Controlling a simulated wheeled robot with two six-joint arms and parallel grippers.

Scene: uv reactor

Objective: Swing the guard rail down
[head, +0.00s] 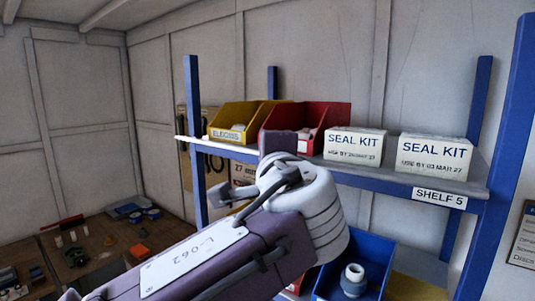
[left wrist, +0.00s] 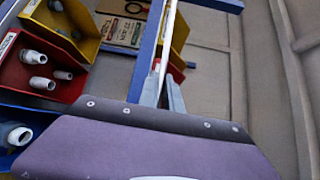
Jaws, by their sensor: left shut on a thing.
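The guard rail is a thin pale bar (head: 218,147) at the left part of the shelf's front edge in the head view. Its right part is hidden behind my left arm and wrist. In the left wrist view the rail (left wrist: 169,40) runs up from between the fingers of my left gripper (left wrist: 163,95). The gripper is shut on the rail. In the head view its fingers are hidden behind my own wrist. My right gripper is in neither view.
On the shelf stand a yellow bin (head: 232,133), a red bin (head: 318,115) and two white seal kit boxes (head: 353,146). A blue bin (head: 375,262) is below. Blue posts (head: 194,110) frame the shelf. A cluttered workbench (head: 165,232) is at the left.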

